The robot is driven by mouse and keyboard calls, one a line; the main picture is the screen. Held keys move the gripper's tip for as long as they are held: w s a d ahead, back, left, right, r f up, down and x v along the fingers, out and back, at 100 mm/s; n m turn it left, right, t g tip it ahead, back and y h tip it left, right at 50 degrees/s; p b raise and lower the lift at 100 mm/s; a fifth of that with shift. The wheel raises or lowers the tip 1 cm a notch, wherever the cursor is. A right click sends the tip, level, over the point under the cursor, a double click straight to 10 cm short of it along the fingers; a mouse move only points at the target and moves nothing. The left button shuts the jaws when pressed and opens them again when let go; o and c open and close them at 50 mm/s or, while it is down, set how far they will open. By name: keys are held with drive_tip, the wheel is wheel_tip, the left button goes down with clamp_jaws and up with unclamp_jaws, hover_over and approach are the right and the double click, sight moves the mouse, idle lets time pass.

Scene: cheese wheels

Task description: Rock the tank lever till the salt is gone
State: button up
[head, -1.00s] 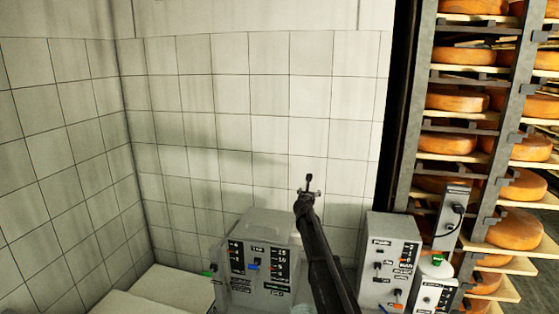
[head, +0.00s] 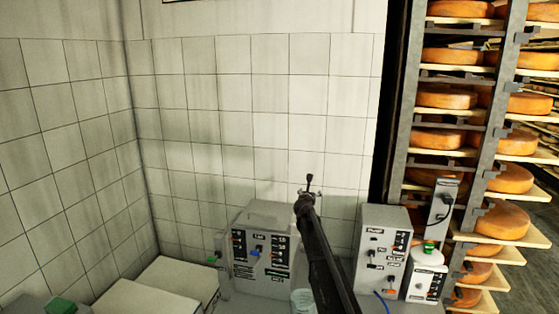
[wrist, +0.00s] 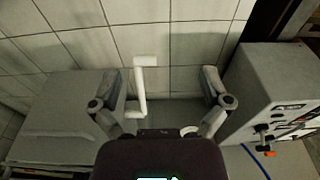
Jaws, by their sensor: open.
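A grey control box (head: 262,213) stands against the tiled wall, with blue and orange levers on its face and a green-tipped lever (head: 212,260) at its left side. A second grey box (head: 376,217) to the right carries black and orange levers. Which lever is the tank lever I cannot tell, as the labels are too small to read. No salt can be made out. My gripper (head: 309,186) is raised in front of the wall, above and between the boxes. In the wrist view my gripper (wrist: 160,88) is open and empty, its fingers spread wide.
A white pipe (wrist: 139,85) shows between the fingers, apparently farther back. A clear container (head: 302,299) stands near my arm. Pale blocks (head: 135,299) lie lower left.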

drive_tip(key=s+d+f+m+g+h+b, duration=0.1)
drive_tip(key=s+d+f+m+g+b, duration=0.15)
drive_tip(key=s+f+m, duration=0.55)
drive_tip(key=s+d+f+m+g+b, duration=0.1)
drive_tip(key=s+d+f+m+g, duration=0.3)
drive_tip(key=s, duration=0.7)
drive_tip(key=s+d+f+m+g+h+b, duration=0.1)
drive_tip(key=s+d+f+m+g+b, duration=0.2)
drive_tip(key=s+m, duration=0.6)
drive_tip(key=s+a+f+m+g+y+b, duration=0.1)
drive_tip(key=s+f+m+g+y, duration=0.1)
drive_tip(key=s, duration=0.8)
drive_tip(key=s+a+f+m+g+y+b, duration=0.1)
drive_tip(key=s+f+m, duration=0.4)
drive_tip(key=s, duration=0.5)
drive_tip(key=s+a+f+m+g+y+b, duration=0.1)
drive_tip(key=s+a+f+m+g+y, duration=0.2)
drive_tip(key=s, duration=0.6)
drive_tip(key=shift+s+a+f+m+g, duration=0.2)
drive_tip(key=shift+s+f+m+g, duration=0.2)
drive_tip(key=shift+f+m, duration=0.5)
drive_tip(key=shift+r, duration=0.2)
